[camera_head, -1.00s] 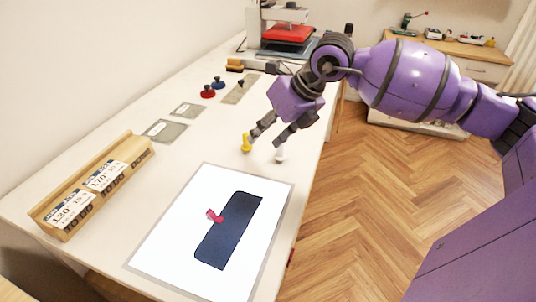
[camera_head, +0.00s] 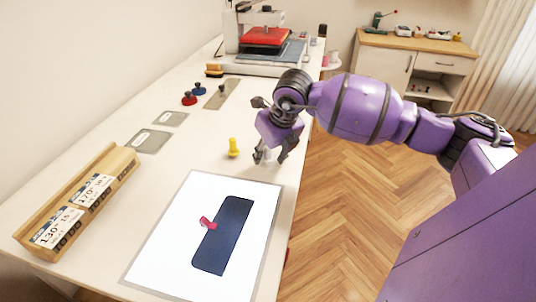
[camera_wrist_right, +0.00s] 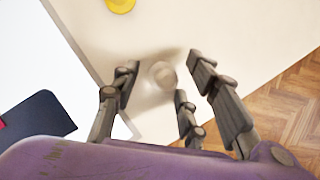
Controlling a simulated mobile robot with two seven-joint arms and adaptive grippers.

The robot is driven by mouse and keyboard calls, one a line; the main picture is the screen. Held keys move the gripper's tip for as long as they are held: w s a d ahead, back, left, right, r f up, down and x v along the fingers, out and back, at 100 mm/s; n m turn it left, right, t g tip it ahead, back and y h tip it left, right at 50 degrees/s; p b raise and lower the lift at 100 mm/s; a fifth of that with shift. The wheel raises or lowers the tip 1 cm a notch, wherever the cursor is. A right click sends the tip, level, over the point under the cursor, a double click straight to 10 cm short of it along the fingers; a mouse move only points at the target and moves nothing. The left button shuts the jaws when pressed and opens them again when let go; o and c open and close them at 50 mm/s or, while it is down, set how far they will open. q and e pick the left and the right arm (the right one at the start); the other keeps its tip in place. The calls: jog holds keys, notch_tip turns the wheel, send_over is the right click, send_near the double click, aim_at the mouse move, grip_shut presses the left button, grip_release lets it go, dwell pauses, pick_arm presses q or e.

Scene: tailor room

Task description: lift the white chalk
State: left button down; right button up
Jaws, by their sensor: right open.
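The white chalk (camera_wrist_right: 163,75) shows in the right wrist view as a small pale round end on the white table. It lies between the spread fingers of my right gripper (camera_wrist_right: 160,80), with bare table around it. In the head view my right gripper (camera_head: 269,158) points down near the table's right edge, fingers apart around the chalk (camera_head: 267,155), which is partly hidden there. I cannot tell whether any finger touches it. My left gripper is not in view.
A yellow knobbed piece (camera_head: 233,149) stands just left of the gripper. A white sheet with a dark blue panel (camera_head: 222,236) and a pink piece (camera_head: 207,223) lies in front. A wooden rack (camera_head: 78,198) stands at left. The table drops off at right.

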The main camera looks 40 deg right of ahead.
jog(key=shift+f, duration=0.15)
jog(key=shift+c, duration=0.2)
grip_shut()
